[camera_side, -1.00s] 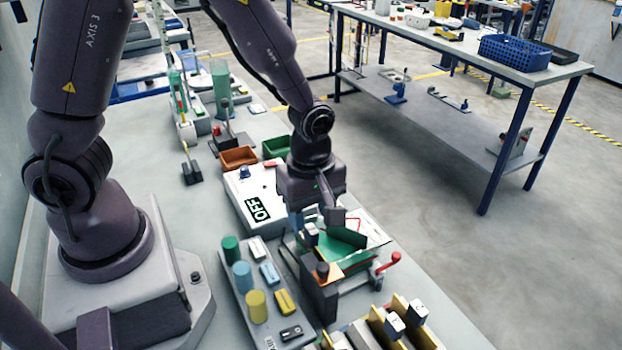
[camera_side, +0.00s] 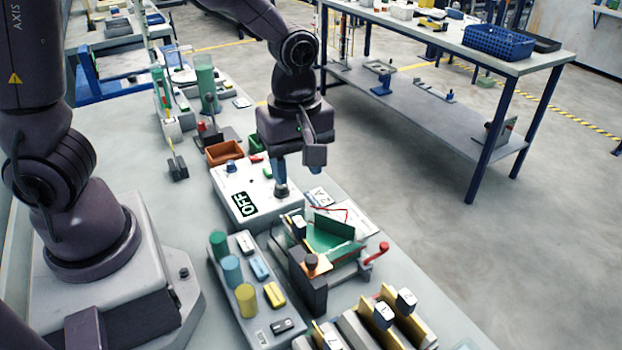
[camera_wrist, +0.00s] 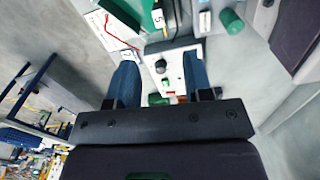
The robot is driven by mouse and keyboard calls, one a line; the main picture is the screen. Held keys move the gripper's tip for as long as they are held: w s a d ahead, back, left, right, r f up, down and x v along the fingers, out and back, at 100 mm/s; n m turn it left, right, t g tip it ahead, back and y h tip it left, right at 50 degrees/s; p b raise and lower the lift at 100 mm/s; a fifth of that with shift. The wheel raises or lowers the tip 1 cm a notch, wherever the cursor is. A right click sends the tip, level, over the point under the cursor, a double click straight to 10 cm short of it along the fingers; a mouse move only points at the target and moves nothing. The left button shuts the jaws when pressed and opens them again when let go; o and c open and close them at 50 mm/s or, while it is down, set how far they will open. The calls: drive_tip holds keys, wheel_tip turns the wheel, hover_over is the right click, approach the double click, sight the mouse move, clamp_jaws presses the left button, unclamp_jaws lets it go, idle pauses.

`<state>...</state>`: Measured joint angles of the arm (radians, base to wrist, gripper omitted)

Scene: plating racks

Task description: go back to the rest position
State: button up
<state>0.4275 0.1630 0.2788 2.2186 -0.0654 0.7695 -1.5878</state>
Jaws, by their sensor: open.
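I cannot tell exactly how high the fingers are above the box.
A rack with green, blue and yellow cylinders (camera_side: 232,272) and a holder with yellow plates (camera_side: 385,322) stand nearer the camera. An orange bin (camera_side: 224,152) is behind the box. A red-knobbed lever (camera_side: 383,247) sticks out at the fixture's right. Floor lies beyond the bench edge.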

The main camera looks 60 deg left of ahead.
drive_tip(key=s+a+r+m+t, duration=0.2)
drive_tip(key=s+r+m, duration=0.3)
drive_tip(key=r+m, duration=0.2)
drive_tip(key=s+a+r+m+t, duration=0.3)
drive_tip(key=s+r+m, duration=0.2)
drive_tip(key=m, duration=0.5)
drive_tip(key=shift+r+t, duration=0.3)
drive_tip(key=shift+r, duration=0.55)
